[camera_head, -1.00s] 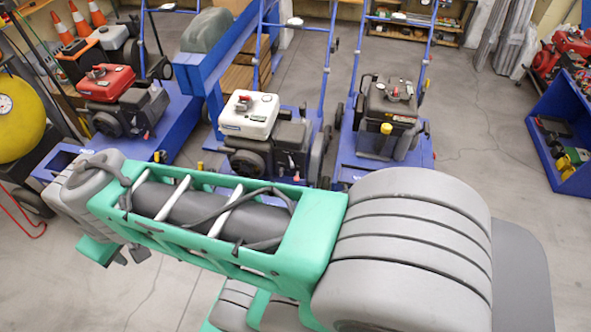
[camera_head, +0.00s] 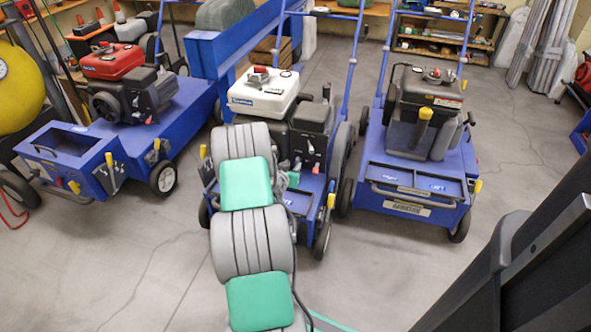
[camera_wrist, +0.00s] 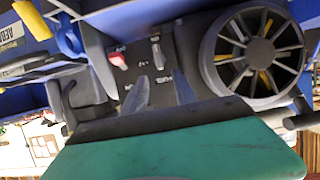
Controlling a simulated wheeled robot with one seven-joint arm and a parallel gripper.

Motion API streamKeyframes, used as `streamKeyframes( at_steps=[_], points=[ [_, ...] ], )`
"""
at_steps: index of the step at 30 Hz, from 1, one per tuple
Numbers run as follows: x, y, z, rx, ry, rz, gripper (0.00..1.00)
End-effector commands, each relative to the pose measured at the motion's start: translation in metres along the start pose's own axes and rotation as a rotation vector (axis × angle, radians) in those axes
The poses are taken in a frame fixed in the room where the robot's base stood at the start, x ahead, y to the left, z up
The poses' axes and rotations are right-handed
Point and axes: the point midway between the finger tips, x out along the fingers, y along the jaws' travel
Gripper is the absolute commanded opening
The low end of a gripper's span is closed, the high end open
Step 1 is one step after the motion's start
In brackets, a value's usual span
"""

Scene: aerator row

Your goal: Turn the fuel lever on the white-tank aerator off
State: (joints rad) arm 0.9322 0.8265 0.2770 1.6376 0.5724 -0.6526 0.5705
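The white-tank aerator (camera_head: 263,95) stands in the middle of the head view, blue with a dark engine. My arm reaches over its front, and my gripper is mostly hidden behind the arm there. In the wrist view my gripper (camera_wrist: 161,90) shows two grey fingertips apart, with nothing between them. Just beyond them is a dark engine panel with a red-and-white switch (camera_wrist: 118,59) and a small grey lever (camera_wrist: 157,52). The fingers are close to the grey lever; contact cannot be told. Panel lettering is too small to read surely.
A round finned cover (camera_wrist: 255,52) sits right of the fingers in the wrist view. A red-tank aerator (camera_head: 112,62) stands left and a dark-tank aerator (camera_head: 425,90) close on the right. Blue handle bars rise behind. Open floor lies in front.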

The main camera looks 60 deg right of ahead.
Motion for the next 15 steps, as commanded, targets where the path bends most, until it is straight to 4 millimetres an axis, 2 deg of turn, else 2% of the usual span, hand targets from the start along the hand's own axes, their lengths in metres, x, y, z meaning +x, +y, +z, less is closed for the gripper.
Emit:
streamKeyframes(
  at_steps=[3,7,10,15],
  points=[
    [0.026,0.001,0.004,0.001,-0.002,0.002,0.34],
    [0.048,0.001,0.003,0.0,-0.002,0.001,0.34],
    [0.057,0.0,0.002,0.0,-0.004,-0.001,0.34],
    [0.059,-0.001,0.001,-0.002,-0.004,-0.001,0.34]
  ],
)
